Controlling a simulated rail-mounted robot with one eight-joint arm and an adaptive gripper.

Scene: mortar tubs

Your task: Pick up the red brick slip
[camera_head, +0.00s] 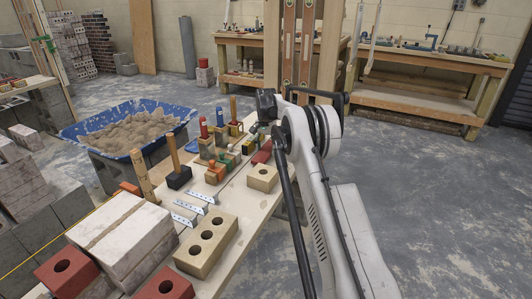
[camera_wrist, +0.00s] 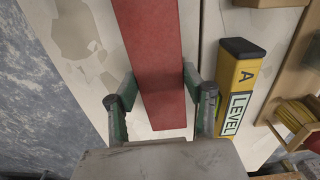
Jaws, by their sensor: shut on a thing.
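The red brick slip (camera_wrist: 152,45) is a long, flat red piece in the wrist view, reaching from the top edge down between my fingers. My gripper (camera_wrist: 160,84) has one green-grey finger on each side of it and is shut on it near its lower end. The slip also shows in the head view (camera_head: 262,153) at the far part of the pale worktable, below the end of my arm. My fingertips are hidden there by the arm. I cannot tell whether the slip touches the tabletop.
A yellow level (camera_wrist: 240,85) lies just right of my right finger. Several small tools crowd the table left of the slip. A blue tub (camera_head: 75,131) of mortar is at left.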

